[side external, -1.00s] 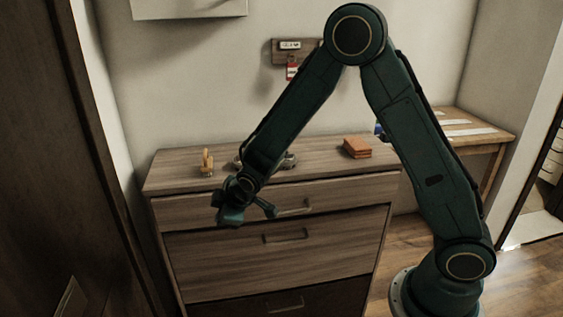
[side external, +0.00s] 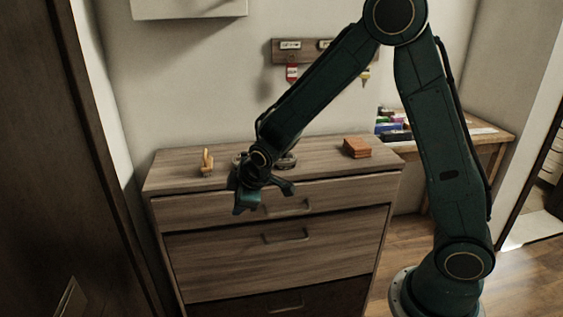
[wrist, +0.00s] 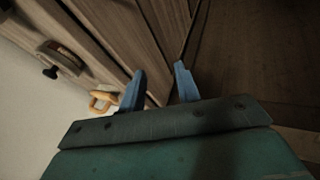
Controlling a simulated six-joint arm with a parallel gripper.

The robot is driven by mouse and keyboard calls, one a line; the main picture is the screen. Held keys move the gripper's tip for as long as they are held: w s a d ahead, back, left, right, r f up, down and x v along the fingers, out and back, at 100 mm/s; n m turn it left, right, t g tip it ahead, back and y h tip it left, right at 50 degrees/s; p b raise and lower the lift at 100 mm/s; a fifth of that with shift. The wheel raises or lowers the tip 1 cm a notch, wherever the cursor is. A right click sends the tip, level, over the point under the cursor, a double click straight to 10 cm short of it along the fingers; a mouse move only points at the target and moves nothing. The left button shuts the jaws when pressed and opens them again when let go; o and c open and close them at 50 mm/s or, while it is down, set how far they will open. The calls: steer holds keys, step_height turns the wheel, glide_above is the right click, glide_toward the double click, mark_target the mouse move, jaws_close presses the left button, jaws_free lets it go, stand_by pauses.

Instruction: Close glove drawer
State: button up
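A wooden chest stands against the wall with a top drawer (side external: 345,193), a wider middle drawer (side external: 330,262) and a dark bottom drawer (side external: 325,300), each with a bar handle. No label shows which is the glove drawer, and no gloves are visible. The drawer fronts look close to the chest's face; I cannot tell if any stands slightly out. My gripper (side external: 265,197) is in front of the top drawer, left of its handle (side external: 290,208). In the wrist view my gripper (wrist: 160,78) has its two blue fingers apart with nothing between them.
On the chest top (side external: 320,163) are a yellow-orange item (side external: 207,163), dark round items (side external: 286,161) partly behind my arm, and an orange-brown stack (side external: 357,148). A side table (side external: 480,133) with colored items stands right. Key tags (side external: 292,73) hang on the wall. Floor lies open in front.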

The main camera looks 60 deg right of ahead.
steer(key=s+d+r+g, duration=0.2)
steer(key=s+d, duration=0.2)
steer(key=d, duration=0.2)
steer(key=s+d+r+n+g, duration=0.1)
steer(key=s+d+r+g, duration=0.1)
steer(key=s+d+r, duration=0.1)
steer(key=s+d, duration=0.1)
steer(key=d, duration=0.1)
steer(key=shift+d+r+g, duration=0.3)
steer(key=shift+d, duration=0.1)
steer(key=shift+f, duration=0.15)
glide_toward(291, 205)
steer(key=shift+s+a+f, duration=0.2)
steer(key=shift+a+f, duration=0.35)
steer(key=shift+f, duration=0.4)
steer(key=shift+s+a+f, duration=0.2)
steer(key=shift+a+f, duration=0.35)
steer(key=shift+f, duration=0.45)
steer(key=shift+s+a+f, duration=0.2)
steer(key=shift+a+f, duration=0.35)
steer(key=shift+f, duration=0.4)
jaws_close()
